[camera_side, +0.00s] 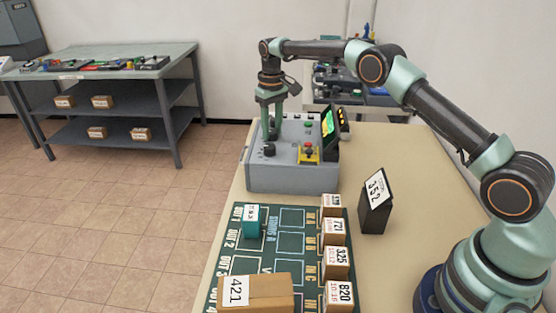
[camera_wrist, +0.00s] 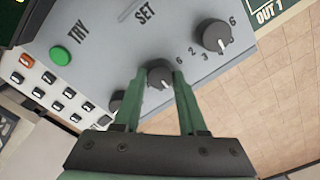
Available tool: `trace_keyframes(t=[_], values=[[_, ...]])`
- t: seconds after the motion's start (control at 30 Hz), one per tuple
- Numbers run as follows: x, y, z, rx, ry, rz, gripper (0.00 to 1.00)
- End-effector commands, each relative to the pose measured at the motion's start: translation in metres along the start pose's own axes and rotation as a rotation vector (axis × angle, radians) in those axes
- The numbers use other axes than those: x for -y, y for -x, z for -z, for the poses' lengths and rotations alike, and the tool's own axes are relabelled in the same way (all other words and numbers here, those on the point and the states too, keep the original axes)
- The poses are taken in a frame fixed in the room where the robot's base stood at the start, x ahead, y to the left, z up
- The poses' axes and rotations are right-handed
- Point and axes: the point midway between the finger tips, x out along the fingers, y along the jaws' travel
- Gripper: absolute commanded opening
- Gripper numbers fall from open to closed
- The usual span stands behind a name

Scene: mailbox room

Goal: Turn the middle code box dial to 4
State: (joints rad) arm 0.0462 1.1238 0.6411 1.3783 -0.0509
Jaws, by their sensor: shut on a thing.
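The grey code box (camera_side: 292,178) stands on the table in the side view, with its dials on the sloped top. My gripper (camera_side: 270,128) reaches down onto it from above. In the wrist view the middle dial (camera_wrist: 160,75) is black and round, and my gripper (camera_wrist: 159,76) is shut on it, one green finger on each side. A 6 shows near its right side; its other numbers are hidden, and I cannot tell which number it points to. Another dial (camera_wrist: 210,37) with a pale pointer line is at upper right. A third dial (camera_wrist: 116,101) is partly behind the left finger.
The box also has a green TRY button (camera_wrist: 61,53), a keypad (camera_wrist: 45,88) and a lit screen (camera_side: 328,122). A black stand (camera_side: 375,212) shows 352. A sorting mat (camera_side: 262,262) with several labelled boxes lies in front; a large 421 box (camera_side: 268,292) is nearest.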

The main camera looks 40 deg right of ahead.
Motion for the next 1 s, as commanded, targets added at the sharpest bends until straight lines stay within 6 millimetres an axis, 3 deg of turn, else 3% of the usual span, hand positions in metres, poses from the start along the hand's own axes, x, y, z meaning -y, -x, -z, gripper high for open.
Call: trace_keyframes(t=[0.23, 0.27, 0.33, 0.73, 1.0], values=[[-0.005, -0.003, -0.003, 0.011, -0.009, 0.001, 0.0], [-0.005, -0.003, -0.003, 0.011, -0.01, 0.001, 0.45], [-0.005, -0.003, -0.003, 0.011, -0.009, 0.001, 0.71], [-0.003, 0.004, 0.0, 0.002, -0.006, 0.0, 0.71], [-0.003, 0.047, 0.0, 0.0, -0.006, 0.0, 0.71]])
